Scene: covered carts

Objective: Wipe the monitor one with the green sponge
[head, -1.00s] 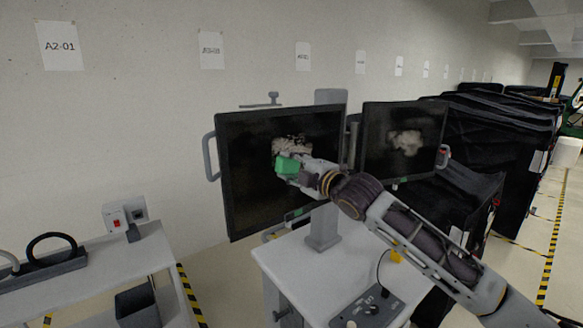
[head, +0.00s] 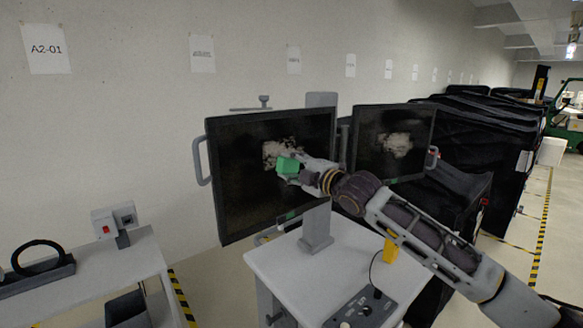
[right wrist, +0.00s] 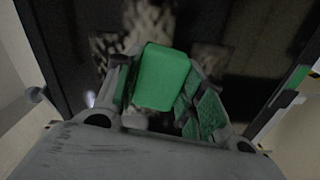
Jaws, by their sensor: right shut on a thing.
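The left monitor (head: 245,195) is a large dark screen on a stand, with a pale blotchy patch (head: 283,149) on it. A second dark monitor (head: 412,165) with a similar pale patch stands to its right. My right gripper (head: 294,170) is shut on the green sponge (head: 287,166), in front of the left monitor at the lower edge of its patch. The right wrist view shows the sponge (right wrist: 163,77) between the fingers, with the screen (right wrist: 245,65) behind it. I cannot tell whether the sponge touches the screen. My left gripper is not in view.
A white cart top (head: 345,262) with a control panel (head: 362,308) and a yellow object (head: 390,250) lies below the monitors. A white bench (head: 105,265) stands at the left. Black covered carts (head: 490,140) line the right.

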